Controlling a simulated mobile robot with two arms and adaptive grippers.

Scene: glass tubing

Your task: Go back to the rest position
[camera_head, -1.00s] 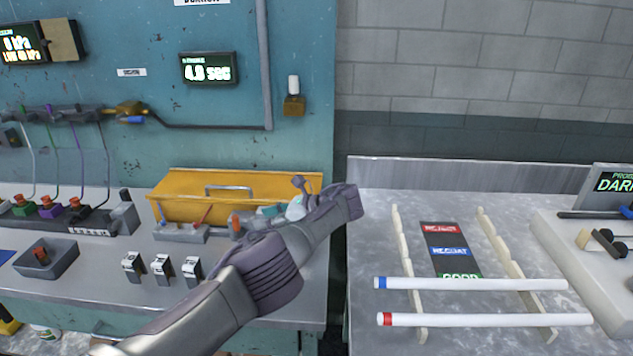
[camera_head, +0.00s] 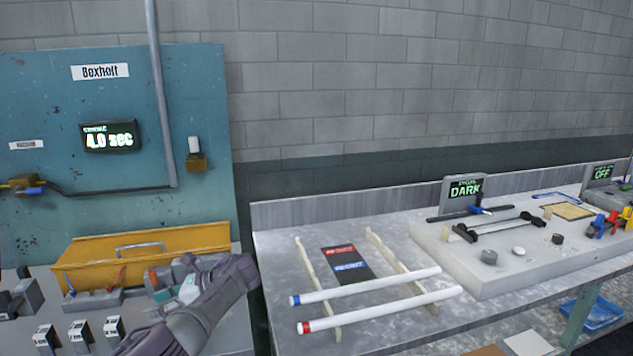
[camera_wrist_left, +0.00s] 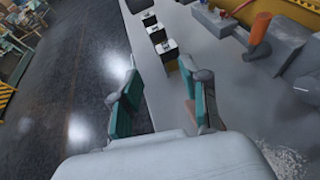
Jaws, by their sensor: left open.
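My left arm comes in from the bottom of the head view. Its left gripper (camera_head: 186,284) is partly hidden by my own wrist and shows in front of the yellow toolbox's right end. In the left wrist view, the left gripper (camera_wrist_left: 163,103) has two teal-padded fingers spread apart with nothing between them. It is above the front edge of the grey bench (camera_wrist_left: 215,55), with the dark floor (camera_wrist_left: 70,75) beyond on the left. My right gripper is in neither view.
A yellow toolbox (camera_head: 145,246) stands on the left bench, with several small white-topped blocks (camera_head: 80,331) in front. On the right table, two white tubes, blue-ended (camera_head: 365,286) and red-ended (camera_head: 380,311), lie across wooden rails. A pale console (camera_head: 510,262) stands further right.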

